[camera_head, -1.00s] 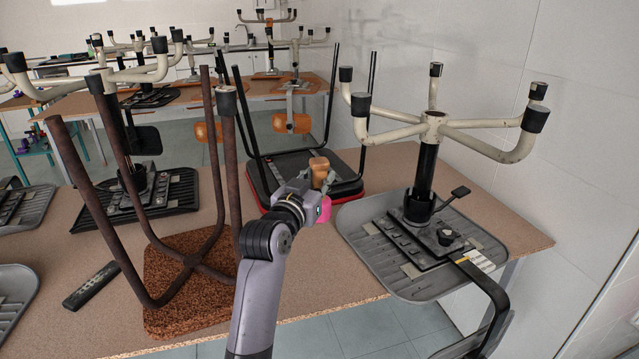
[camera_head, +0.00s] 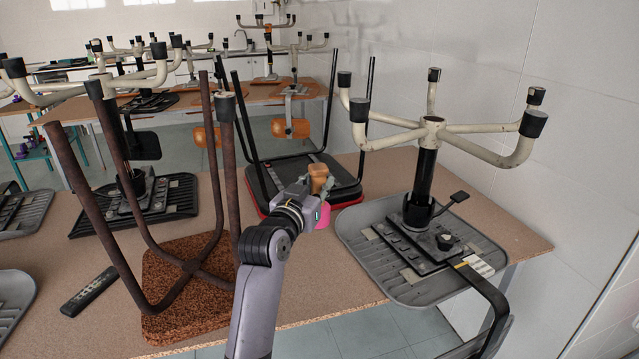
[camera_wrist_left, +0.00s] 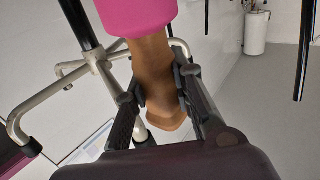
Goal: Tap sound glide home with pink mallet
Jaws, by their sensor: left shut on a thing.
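My left gripper (camera_head: 318,190) is shut on the brown handle (camera_wrist_left: 155,75) of the pink mallet. The mallet's pink head (camera_head: 323,215) hangs below the gripper, with the handle end pointing up; the head also shows at the top of the left wrist view (camera_wrist_left: 135,14). An upturned chair with rusty legs (camera_head: 218,150) stands left of the gripper, on its brown seat. One front leg has a dark glide (camera_head: 225,104) at its top; other leg ends look bare. I cannot tell which glide is the sound one. My right gripper is not in view.
An upturned chair with a cream star base (camera_head: 434,128) and black caps stands at right on the brown table (camera_head: 312,292). A black-legged upturned chair (camera_head: 265,185) is behind the gripper. A dark remote-like object (camera_head: 88,291) lies at left. A white wall closes the right side.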

